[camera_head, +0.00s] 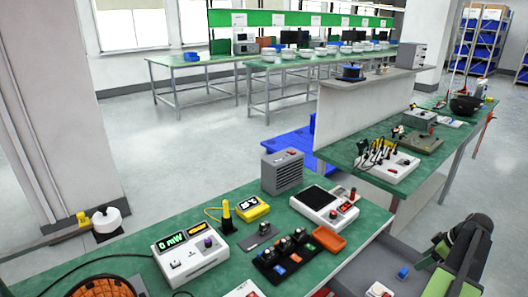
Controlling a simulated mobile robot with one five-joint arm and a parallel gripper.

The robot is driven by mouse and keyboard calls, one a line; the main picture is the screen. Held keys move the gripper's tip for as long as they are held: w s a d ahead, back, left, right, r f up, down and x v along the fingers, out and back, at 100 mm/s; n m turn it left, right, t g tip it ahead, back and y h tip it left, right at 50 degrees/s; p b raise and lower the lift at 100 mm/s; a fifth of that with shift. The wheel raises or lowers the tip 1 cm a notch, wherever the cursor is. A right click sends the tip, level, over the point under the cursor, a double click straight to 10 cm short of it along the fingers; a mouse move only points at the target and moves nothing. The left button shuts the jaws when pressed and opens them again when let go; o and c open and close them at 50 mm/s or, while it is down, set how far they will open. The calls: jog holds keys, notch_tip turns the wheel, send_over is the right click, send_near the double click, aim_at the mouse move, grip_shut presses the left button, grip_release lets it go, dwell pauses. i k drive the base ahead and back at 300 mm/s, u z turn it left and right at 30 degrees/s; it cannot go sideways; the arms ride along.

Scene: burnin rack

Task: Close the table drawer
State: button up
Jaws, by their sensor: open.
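The table drawer (365,274) is grey and stands pulled out beyond the right edge of the front green table (225,262), at the bottom right of the head view. A small blue part (403,272) and a white device with a red button (378,290) lie in it. The drawer's front and handle cannot be made out; the picture's lower edge and my arm cut off part of it. My gripper (442,254), dark with green parts, is at the right by the drawer. It is open with nothing seen in it. Whether it touches the drawer cannot be told.
The front table carries a power meter (190,255), an orange tray (328,239), a white device with a dark screen (325,207) and a grey vented box (282,172). A second green bench (375,186) with tools runs back right. Open floor lies behind.

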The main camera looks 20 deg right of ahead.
aim_at(383, 258)
jog(key=k, duration=1)
